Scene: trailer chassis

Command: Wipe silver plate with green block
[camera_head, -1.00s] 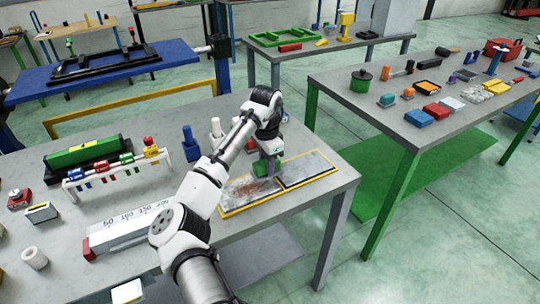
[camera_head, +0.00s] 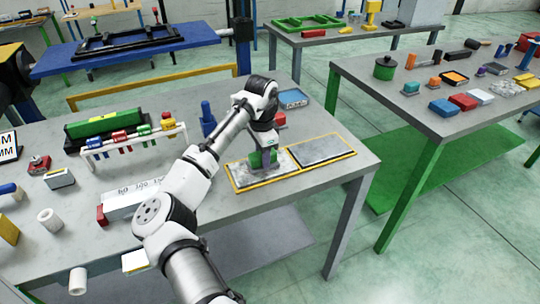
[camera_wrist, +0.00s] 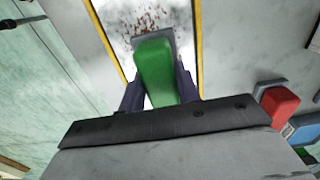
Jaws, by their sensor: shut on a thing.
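My gripper (camera_head: 262,160) is shut on the green block (camera_head: 256,161) above the left panel of a yellow-edged frame on the near table. This panel is the silver plate (camera_head: 240,177). In the wrist view, the green block (camera_wrist: 156,70) sits between the fingers (camera_wrist: 158,92), with a grey pad at its far end over the plate (camera_wrist: 120,25). Reddish-brown specks show on the plate beyond the block. The pad appears at the plate's surface, but I cannot tell whether it touches. My arm and gripper hide part of the plate in the head view.
A second grey panel (camera_head: 320,149) lies right of the plate. A red block (camera_head: 279,120) and a blue tray (camera_head: 293,98) stand behind it. A blue bottle-like object (camera_head: 208,118), a rack with coloured clips (camera_head: 130,140) and a white box (camera_head: 130,199) stand to the left.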

